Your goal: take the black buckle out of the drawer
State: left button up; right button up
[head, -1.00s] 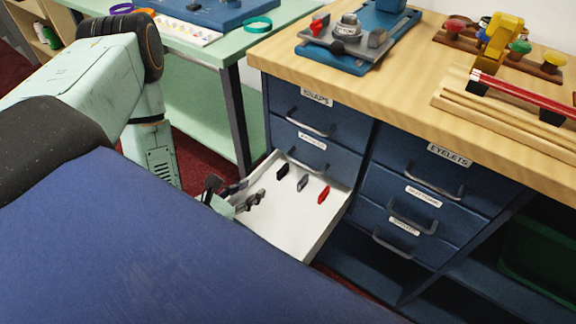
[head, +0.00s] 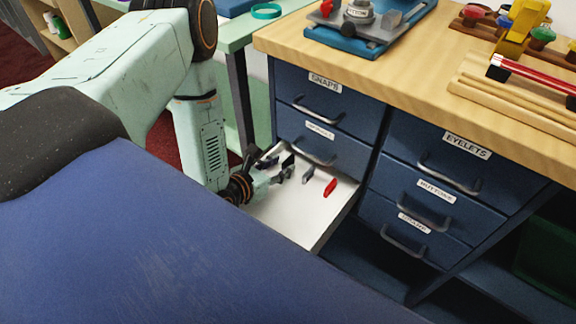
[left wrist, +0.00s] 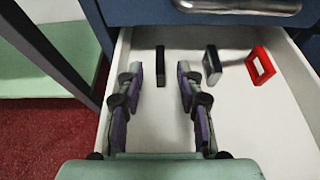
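The black buckle (left wrist: 160,62) stands near the back of the open white drawer (left wrist: 252,125) in the left wrist view. My left gripper (left wrist: 159,78) is open. Its two fingers reach into the drawer, and the buckle's near part shows between the tips with a gap on each side. I cannot tell how low the tips are relative to it. In the head view the black buckle (head: 288,160) is partly hidden by my left gripper (head: 282,170), over the drawer (head: 290,222). My right gripper is not in view.
A grey buckle (left wrist: 211,65) and a red buckle (left wrist: 260,65) stand to the right of the black one. The closed drawer above, with its handle (left wrist: 238,6), overhangs the back. A table leg (left wrist: 52,55) stands left of the drawer.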

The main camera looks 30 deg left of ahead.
pick_arm(q)
jog(key=shift+x, duration=1.1)
grip_shut()
